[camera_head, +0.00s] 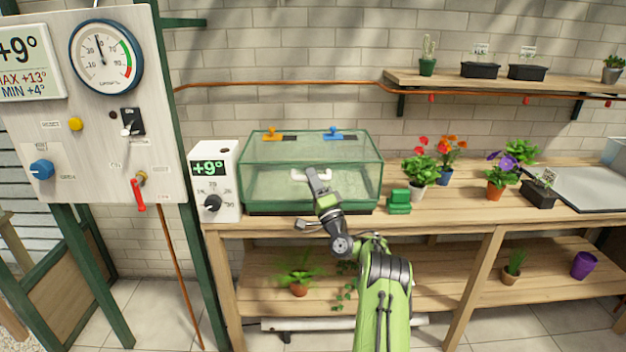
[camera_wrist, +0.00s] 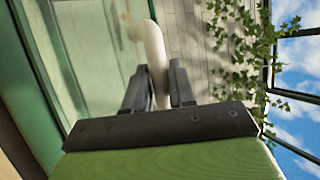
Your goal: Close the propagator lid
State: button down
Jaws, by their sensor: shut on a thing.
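The propagator (camera_head: 262,210) is a clear box with a green frame and dark base on the workbench. Its clear lid (camera_head: 265,152) lies over the box, with orange and blue sliders on top. I cannot tell whether a small gap remains at its edge. A white handle (camera_head: 297,175) is on the lid's front. My gripper (camera_head: 311,174) reaches it from the front and is shut on it. In the wrist view, the two dark fingers of my gripper (camera_wrist: 160,85) stand either side of the curved white handle (camera_wrist: 150,42), beside the clear panel.
A white thermostat box (camera_head: 228,165) stands close left of the propagator. A small green block-like object (camera_head: 398,203) and potted flowers (camera_head: 420,175) stand close to its right. A shelf (camera_head: 480,82) with pots and a copper pipe run along the wall behind.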

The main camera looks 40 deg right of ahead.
jog(key=shift+f, duration=0.15)
jog(key=c, duration=1)
grip_release()
jog(key=shift+w+d, duration=0.1)
jog(key=shift+c, duration=0.2)
jog(key=v, duration=1.5)
jog(key=shift+s+f, duration=0.2)
jog(key=shift+s, duration=0.15)
